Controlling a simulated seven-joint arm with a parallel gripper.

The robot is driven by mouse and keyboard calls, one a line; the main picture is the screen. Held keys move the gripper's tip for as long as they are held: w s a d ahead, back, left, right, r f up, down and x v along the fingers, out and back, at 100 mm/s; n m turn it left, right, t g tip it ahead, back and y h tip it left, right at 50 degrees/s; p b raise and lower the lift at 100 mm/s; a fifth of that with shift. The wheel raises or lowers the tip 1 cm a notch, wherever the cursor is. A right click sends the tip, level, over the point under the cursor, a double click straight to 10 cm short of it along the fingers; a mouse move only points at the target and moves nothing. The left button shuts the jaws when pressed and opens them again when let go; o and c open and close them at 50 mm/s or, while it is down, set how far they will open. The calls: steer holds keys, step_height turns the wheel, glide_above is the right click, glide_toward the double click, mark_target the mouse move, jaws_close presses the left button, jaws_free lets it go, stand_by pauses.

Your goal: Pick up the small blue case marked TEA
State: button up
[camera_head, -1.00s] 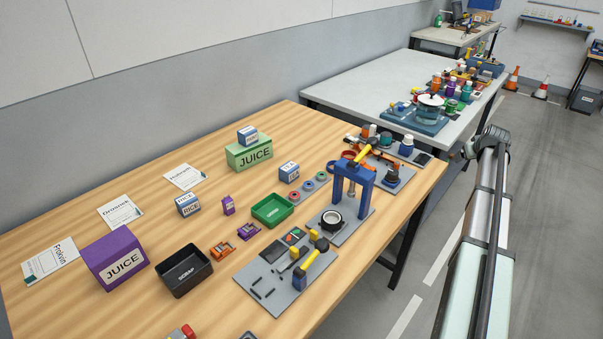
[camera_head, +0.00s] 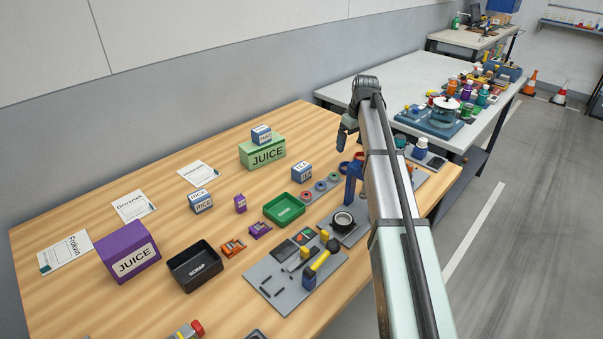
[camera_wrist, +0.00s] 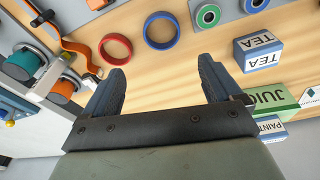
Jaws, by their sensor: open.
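The small blue case marked TEA (camera_head: 301,172), with white label panels, stands on the wooden table right of the green JUICE box. In the wrist view the TEA case (camera_wrist: 260,50) is at the upper right, outside and right of my open fingers. My gripper (camera_head: 342,140) is above the table's far side, to the right of the TEA case and apart from it. In the wrist view my gripper (camera_wrist: 163,68) is open, with nothing between its fingers.
A green JUICE box (camera_head: 262,151) carries a blue PAINT case (camera_head: 261,134). A blue RICE case (camera_head: 201,201), purple JUICE box (camera_head: 128,252), green bin (camera_head: 284,210) and black SCRAP bin (camera_head: 194,268) stand nearby. Red and blue rings (camera_wrist: 115,48) lie below my gripper.

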mark_target(301, 166)
steer(key=s+a+r+n+g, duration=0.1)
steer(key=s+a+r, duration=0.1)
steer(key=a, duration=0.6)
steer(key=s+a+r+n+g, duration=0.1)
steer(key=s+a+r, duration=0.15)
steer(key=a, duration=0.55)
steer(key=shift+n+h, duration=0.3)
steer(key=shift+h, duration=0.1)
step_height(301, 166, down, 8)
steer(key=shift+w+a+f, duration=0.1)
steer(key=shift+w+f, duration=0.05)
steer(key=shift+w+a+f, duration=0.1)
steer(key=shift+a+f, duration=0.05)
steer(key=shift+f, duration=1.2)
steer(key=shift+a+f, duration=0.15)
steer(key=shift+f, duration=1.15)
steer(key=c, duration=1.1)
